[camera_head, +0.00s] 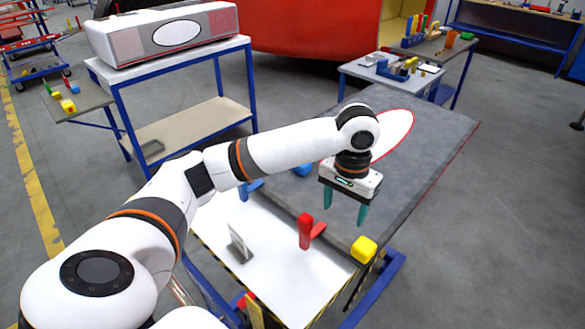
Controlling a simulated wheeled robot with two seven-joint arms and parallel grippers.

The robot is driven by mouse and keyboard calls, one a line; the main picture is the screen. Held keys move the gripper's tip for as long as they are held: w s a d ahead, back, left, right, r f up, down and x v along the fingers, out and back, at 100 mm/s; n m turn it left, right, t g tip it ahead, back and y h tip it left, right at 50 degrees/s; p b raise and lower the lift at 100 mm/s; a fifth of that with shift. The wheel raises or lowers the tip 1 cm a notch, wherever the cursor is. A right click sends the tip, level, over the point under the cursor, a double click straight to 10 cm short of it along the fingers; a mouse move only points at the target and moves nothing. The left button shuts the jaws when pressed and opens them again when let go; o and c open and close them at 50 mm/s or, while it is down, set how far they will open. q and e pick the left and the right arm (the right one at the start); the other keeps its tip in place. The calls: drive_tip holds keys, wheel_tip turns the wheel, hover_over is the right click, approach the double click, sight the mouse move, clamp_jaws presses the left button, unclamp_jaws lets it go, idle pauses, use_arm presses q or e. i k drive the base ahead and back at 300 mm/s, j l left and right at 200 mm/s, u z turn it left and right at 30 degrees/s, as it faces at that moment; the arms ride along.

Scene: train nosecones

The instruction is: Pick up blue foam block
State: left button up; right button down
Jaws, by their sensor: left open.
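A blue block (303,170) lies on the grey table top, partly hidden behind my left forearm; I cannot tell whether it is foam. Another blue piece (249,189) shows on the white surface, also partly covered by the arm. My left gripper (345,208) points down over the grey table top, to the right of both blue pieces. Its green fingers are apart with nothing between them. My right gripper is not in view.
A red piece (305,231) and a grey bracket (240,246) stand on the white surface (275,270). A yellow block (364,249) sits at the grey table's (430,135) near edge. A white panel with red edging (395,132) lies farther back.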

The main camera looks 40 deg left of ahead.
sight(302, 170)
drive_tip(key=u, duration=1.25)
